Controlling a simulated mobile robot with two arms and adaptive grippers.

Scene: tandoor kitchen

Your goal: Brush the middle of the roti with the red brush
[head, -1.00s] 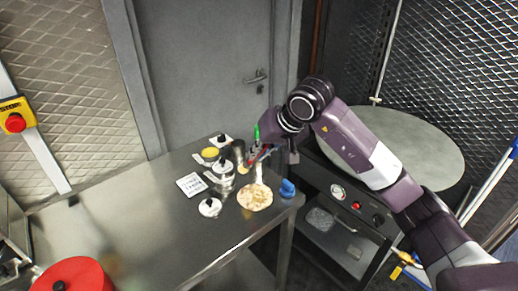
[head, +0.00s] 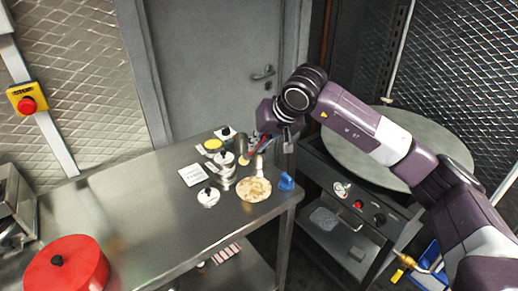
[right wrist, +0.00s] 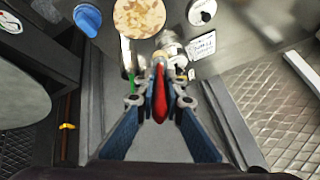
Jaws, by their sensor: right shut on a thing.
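The roti (head: 254,190) is a round, pale brown-spotted disc on the steel table (head: 130,215), near its right end. It also shows at the top of the right wrist view (right wrist: 139,17). My right gripper (head: 262,146) is shut on the red brush (right wrist: 160,95), which lies between its blue fingers in the right wrist view. The gripper is beyond the roti in the head view, apparently above the table. Whether the brush's tip touches anything is unclear. My left gripper is not in view.
A blue object (head: 286,182) sits right of the roti. Several small pots and lidded containers (head: 208,197) and a white label card (head: 191,175) stand left of it. A red lidded pot (head: 68,265) is at the table's front left. The table's middle is clear.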

